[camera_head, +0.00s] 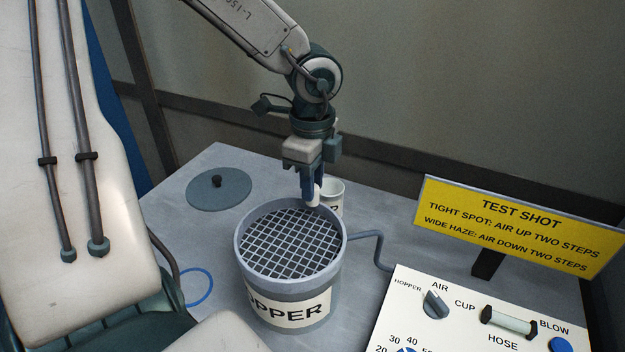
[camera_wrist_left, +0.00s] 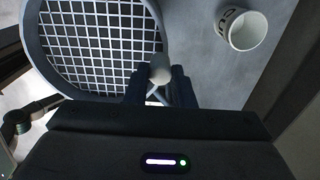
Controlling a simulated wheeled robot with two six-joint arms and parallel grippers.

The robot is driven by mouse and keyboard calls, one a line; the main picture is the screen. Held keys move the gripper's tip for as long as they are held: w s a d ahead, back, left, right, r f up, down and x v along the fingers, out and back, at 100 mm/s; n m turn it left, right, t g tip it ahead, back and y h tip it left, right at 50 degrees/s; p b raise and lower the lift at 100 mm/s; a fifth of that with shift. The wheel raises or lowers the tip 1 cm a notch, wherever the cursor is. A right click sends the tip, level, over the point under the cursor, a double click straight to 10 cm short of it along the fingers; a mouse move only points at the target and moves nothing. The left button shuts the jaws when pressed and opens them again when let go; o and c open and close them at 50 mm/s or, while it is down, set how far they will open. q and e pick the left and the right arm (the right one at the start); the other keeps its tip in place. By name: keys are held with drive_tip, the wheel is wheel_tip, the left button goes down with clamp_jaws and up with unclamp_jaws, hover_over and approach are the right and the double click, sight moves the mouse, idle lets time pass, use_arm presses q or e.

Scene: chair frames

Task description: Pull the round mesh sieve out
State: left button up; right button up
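The round mesh sieve (camera_head: 290,245) lies level inside the rim of the grey hopper bucket (camera_head: 290,288). Its light grid also fills the upper left of the left wrist view (camera_wrist_left: 95,45). A white rounded knob (camera_head: 313,196) stands at the sieve's back right edge. My left gripper (camera_head: 313,188) points down there, and the knob shows between its two blue fingertips in the left wrist view (camera_wrist_left: 160,72). The fingers look close against both sides of the knob. My right gripper is in neither view.
A white cup (camera_head: 333,196) stands just behind the hopper. A round grey lid (camera_head: 218,189) lies at the back left. A hose (camera_head: 375,248) leaves the hopper on the right, near a control panel (camera_head: 470,310) and a yellow sign (camera_head: 520,225).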

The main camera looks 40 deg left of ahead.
use_arm(q)
clamp_jaws()
drive_tip(key=shift+r, duration=0.1)
drive_tip(key=shift+r, duration=0.1)
drive_tip(key=shift+r+p, duration=2.55)
drive_tip(key=shift+p, duration=0.15)
